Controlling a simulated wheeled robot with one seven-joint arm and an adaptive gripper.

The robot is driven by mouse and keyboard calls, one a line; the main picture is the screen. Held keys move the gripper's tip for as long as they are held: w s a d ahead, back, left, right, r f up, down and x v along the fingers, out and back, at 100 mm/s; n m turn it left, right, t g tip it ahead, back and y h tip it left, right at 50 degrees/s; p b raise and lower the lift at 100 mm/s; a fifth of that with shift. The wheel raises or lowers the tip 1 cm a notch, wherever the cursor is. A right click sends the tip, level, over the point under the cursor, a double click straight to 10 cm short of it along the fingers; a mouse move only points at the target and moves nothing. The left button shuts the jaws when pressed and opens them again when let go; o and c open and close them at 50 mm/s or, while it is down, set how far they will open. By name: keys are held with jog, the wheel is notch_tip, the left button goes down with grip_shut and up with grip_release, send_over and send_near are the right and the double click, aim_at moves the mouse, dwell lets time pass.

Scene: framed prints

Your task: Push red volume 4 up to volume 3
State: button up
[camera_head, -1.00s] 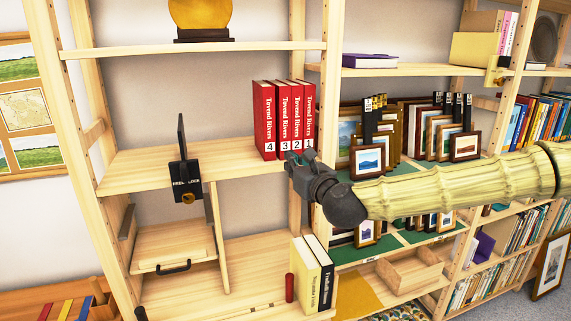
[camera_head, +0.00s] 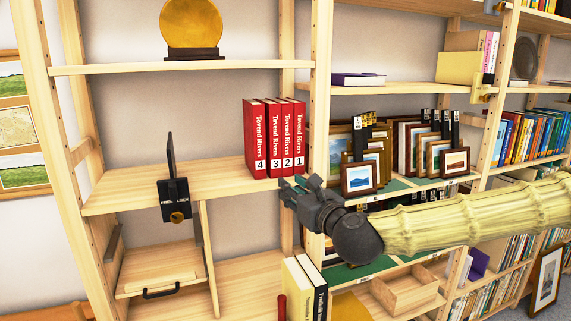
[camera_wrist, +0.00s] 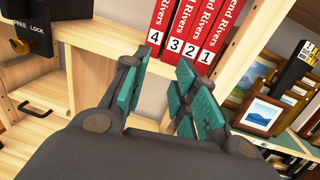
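Red volume 4 (camera_head: 257,140) stands upright at the left end of a row of red volumes on the middle shelf. Volume 3 (camera_head: 272,143) is just right of it, then volume 2 (camera_head: 285,140) and volume 1 (camera_head: 299,138). Volume 4 (camera_wrist: 160,18) also shows in the wrist view; a thin space may part it from volume 3, but I cannot tell its width. My gripper (camera_head: 296,187) is in front of the shelf edge, below the spines at the right of the row. In the wrist view my gripper (camera_wrist: 160,72) has its fingers apart with nothing between them.
A black bracket marked FREE LOCK (camera_head: 174,190) sits at the shelf edge to the left. Bare shelf (camera_head: 215,178) lies between it and volume 4. A wooden upright (camera_head: 320,80) stands right of the row, with framed prints (camera_head: 361,178) beyond it.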

jog(key=w+a+r+n+h+p, duration=0.1)
jog(key=r+n+p, duration=0.2)
jog(key=n, duration=0.8)
jog(key=w+a+r+n+p, duration=0.1)
jog(key=a+r+n+p, duration=0.1)
jog(key=r+n, duration=0.5)
jog(key=w+a+r+n+t+h+p, duration=0.1)
jog(key=r+n+p, duration=0.3)
jog(key=n, duration=1.1)
jog(key=shift+w+a+r+n+h+p, duration=0.15)
jog(key=shift+a+r+n+h+p, duration=0.2)
jog(key=shift+a+r, duration=0.2)
